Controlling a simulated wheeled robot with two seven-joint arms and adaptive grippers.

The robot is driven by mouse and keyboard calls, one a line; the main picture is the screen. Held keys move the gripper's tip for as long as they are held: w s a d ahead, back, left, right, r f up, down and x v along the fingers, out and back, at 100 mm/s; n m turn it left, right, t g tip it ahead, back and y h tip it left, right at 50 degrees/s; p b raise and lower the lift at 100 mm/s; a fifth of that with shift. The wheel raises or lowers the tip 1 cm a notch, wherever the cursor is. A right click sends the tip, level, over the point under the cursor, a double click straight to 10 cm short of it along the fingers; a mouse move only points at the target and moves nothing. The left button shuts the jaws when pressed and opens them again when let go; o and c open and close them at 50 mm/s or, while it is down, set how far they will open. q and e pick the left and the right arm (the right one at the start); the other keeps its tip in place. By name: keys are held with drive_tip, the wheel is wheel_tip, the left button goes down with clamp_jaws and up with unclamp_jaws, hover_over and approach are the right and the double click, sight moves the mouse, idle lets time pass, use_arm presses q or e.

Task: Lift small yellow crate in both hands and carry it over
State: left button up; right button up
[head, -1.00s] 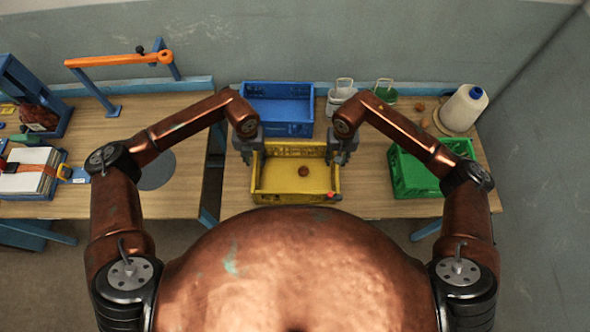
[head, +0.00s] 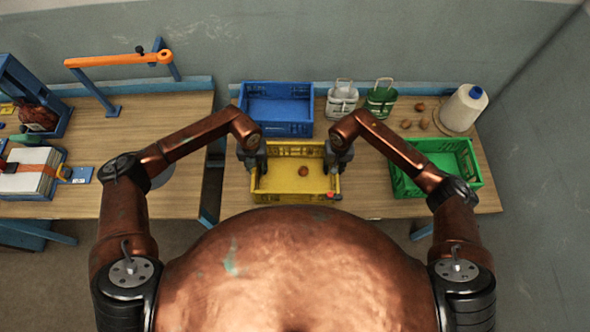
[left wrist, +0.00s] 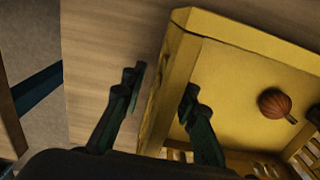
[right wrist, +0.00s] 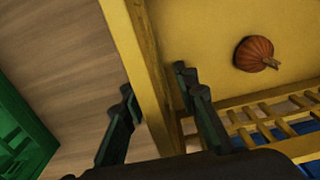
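The small yellow crate (head: 275,184) stands upright on the table in front of me, with one round red-brown onion-like thing (head: 303,171) in it. My left gripper (head: 252,160) is at the crate's left wall. In the left wrist view its open fingers (left wrist: 162,88) stand on either side of the crate wall (left wrist: 160,105), with gaps showing. My right gripper (head: 338,160) is at the right wall. In the right wrist view its open fingers (right wrist: 153,82) straddle that crate wall (right wrist: 139,60). The onion-like thing also shows there (right wrist: 255,54).
A blue crate (head: 280,128) stands just behind the yellow one. A green crate (head: 440,188) is on the right, below my right forearm. A white bag (head: 341,104), a green bag (head: 381,101) and a thread cone (head: 463,108) stand behind. A gap separates the left table (head: 110,145).

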use_arm(q)
clamp_jaws()
use_arm(e)
clamp_jaws()
